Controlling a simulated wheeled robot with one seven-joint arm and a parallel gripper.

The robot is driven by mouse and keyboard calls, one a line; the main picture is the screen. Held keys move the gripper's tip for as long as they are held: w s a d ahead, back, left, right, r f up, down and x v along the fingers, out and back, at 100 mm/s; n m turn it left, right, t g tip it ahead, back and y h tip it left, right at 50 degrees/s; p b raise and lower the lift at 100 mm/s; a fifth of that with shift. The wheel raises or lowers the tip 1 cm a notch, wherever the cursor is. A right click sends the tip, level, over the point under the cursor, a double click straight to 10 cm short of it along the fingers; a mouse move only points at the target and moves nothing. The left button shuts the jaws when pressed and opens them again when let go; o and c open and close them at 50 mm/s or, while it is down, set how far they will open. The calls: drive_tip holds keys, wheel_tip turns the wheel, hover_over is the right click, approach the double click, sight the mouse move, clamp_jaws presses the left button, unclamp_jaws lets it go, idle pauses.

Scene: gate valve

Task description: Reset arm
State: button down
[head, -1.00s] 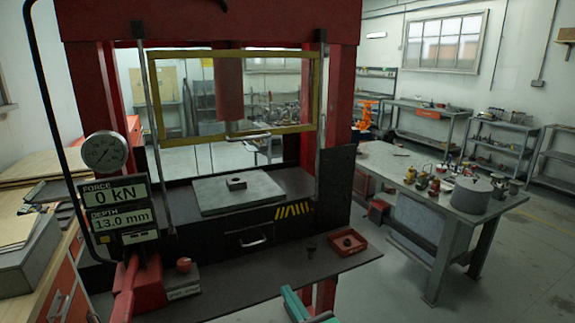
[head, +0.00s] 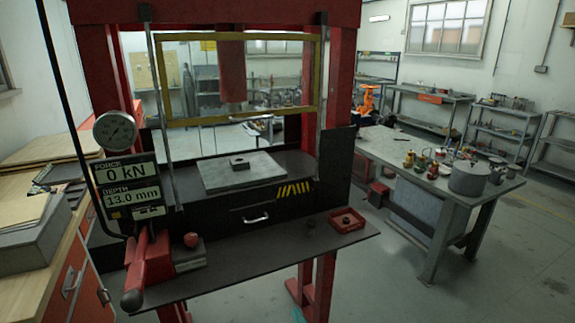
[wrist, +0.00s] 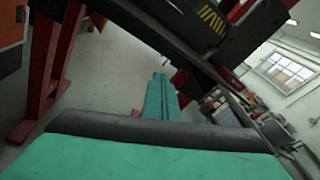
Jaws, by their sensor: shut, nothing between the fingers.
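My gripper (wrist: 161,92) shows in the wrist view as two teal fingers lying together, shut and empty. It is in front of and below the red press frame, over open floor and apart from everything. In the head view only a faint teal sliver of my arm shows at the bottom edge. The red press (head: 341,85) stands in front of me with its yellow-framed guard (head: 168,80) raised. A metal block with a hole (head: 239,163) sits on the grey plate (head: 240,180) on the press bed.
The press shelf (head: 250,268) carries a red tray (head: 347,221) and a red knob (head: 191,240). A red lever (head: 150,262) juts toward me. A wooden bench (head: 32,235) is at left, a grey workbench (head: 440,180) at right. Floor at the lower right is clear.

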drive_tip(key=s+d+f+n+h, duration=0.1)
drive_tip(key=s+f+n, duration=0.3)
drive_tip(key=s, duration=0.3)
drive_tip(key=s+f+n+g+h, duration=0.1)
drive_tip(key=s+f+n+h, duration=0.1)
drive_tip(key=s+f+n, duration=0.35)
drive_tip(key=s+d+f+n+h, duration=0.1)
drive_tip(key=s+f+n, duration=0.2)
drive_tip(key=s, duration=0.6)
drive_tip(key=s+a+r+n, duration=0.2)
drive_tip(key=s+r+n, duration=0.1)
drive_tip(key=s+n, duration=0.4)
drive_tip(key=s+a+r+n, duration=0.2)
drive_tip(key=s+n, duration=0.6)
drive_tip(key=s, duration=0.5)
drive_tip(key=shift+s+a+r+h, duration=0.2)
drive_tip(key=shift+a+r+h, duration=0.1)
drive_tip(key=shift+a+r, duration=0.15)
